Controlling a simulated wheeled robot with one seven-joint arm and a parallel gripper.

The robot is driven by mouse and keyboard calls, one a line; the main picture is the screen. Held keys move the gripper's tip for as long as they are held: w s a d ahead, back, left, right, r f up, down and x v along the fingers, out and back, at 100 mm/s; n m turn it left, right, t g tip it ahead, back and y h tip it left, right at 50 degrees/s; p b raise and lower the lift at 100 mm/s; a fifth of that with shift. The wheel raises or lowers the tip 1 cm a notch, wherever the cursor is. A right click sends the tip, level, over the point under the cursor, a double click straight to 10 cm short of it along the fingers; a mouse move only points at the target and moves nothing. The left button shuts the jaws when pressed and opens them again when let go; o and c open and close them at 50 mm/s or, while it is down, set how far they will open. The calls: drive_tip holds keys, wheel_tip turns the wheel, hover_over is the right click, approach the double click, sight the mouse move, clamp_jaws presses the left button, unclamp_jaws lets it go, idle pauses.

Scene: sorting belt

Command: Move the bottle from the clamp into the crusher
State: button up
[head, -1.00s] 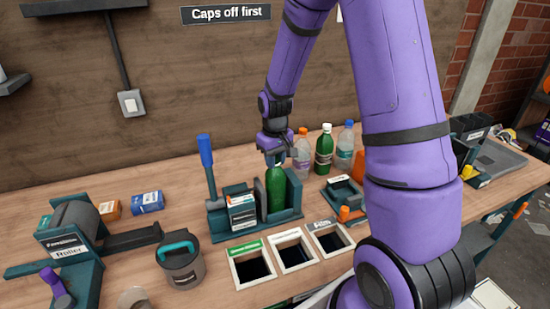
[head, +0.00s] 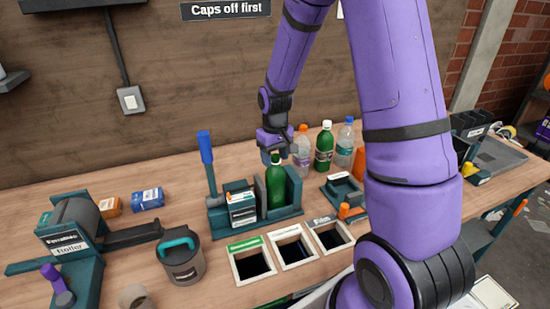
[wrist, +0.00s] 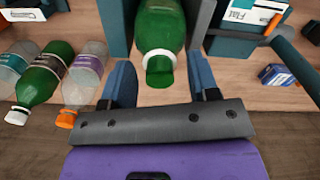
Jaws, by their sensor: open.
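The green bottle (head: 276,187) stands upright between the teal walls of the clamp (head: 294,190). In the wrist view the bottle (wrist: 160,30) shows a white ring and a green top; I cannot tell whether that is a cap.
Several bottles, including an orange-capped clear one (head: 301,155) and a white-capped green one (head: 324,148), stand right of my gripper. A roller device (head: 75,240) and grey canister (head: 181,262) are at left. Open bins (head: 291,249) are in front.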

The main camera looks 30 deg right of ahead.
wheel_tip(320, 180, up, 10)
drive_tip(key=shift+r, duration=0.1)
drive_tip(key=shift+s, duration=0.1)
idle(0.3)
